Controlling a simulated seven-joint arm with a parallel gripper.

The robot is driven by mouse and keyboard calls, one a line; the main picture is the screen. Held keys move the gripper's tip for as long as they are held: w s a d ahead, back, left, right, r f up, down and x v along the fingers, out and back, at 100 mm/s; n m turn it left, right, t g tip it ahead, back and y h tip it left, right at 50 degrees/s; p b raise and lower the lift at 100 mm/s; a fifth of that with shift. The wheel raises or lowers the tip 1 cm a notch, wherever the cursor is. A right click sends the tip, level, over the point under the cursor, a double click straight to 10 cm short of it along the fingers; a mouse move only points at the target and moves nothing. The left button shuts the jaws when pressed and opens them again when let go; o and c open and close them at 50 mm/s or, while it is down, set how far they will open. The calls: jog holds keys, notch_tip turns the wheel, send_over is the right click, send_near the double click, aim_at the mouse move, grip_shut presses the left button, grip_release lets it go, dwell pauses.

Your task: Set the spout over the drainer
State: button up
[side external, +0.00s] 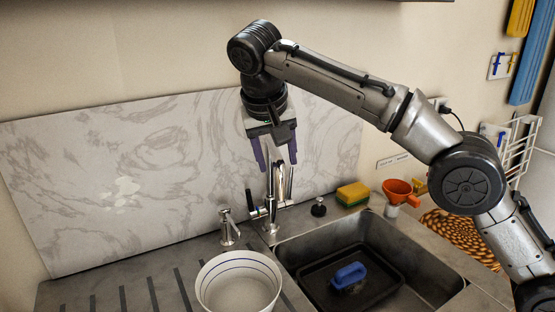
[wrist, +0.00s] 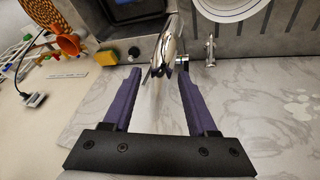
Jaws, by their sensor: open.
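The chrome tap stands behind the sink, with its tall spout (side external: 288,182) rising at the back edge; which way its outlet points is hard to tell. The grooved drainer (side external: 105,293) is to the left of the sink; part of it shows at the top right of the wrist view (wrist: 307,28). My gripper (side external: 278,163) is open, with purple fingers pointing down around the top of the tap. In the wrist view, the spout (wrist: 170,50) appears in the gap between the fingertips (wrist: 159,73), nearer the right finger. I cannot tell whether either finger touches it.
A white bowl (side external: 207,272) stands on the drainer beside the sink (side external: 425,250). A black tub (side external: 392,277) with a blue brush (side external: 348,274) is in the sink. A soap dispenser (side external: 228,228), sponge (side external: 352,193) and orange funnel (side external: 398,187) flank the tap. A marbled splashback (side external: 120,170) is behind.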

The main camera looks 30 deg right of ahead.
jog(key=shift+v, duration=1)
jog(key=s+a, duration=0.8)
jog(key=shift+s+a, duration=0.2)
jog(key=shift+a, duration=0.1)
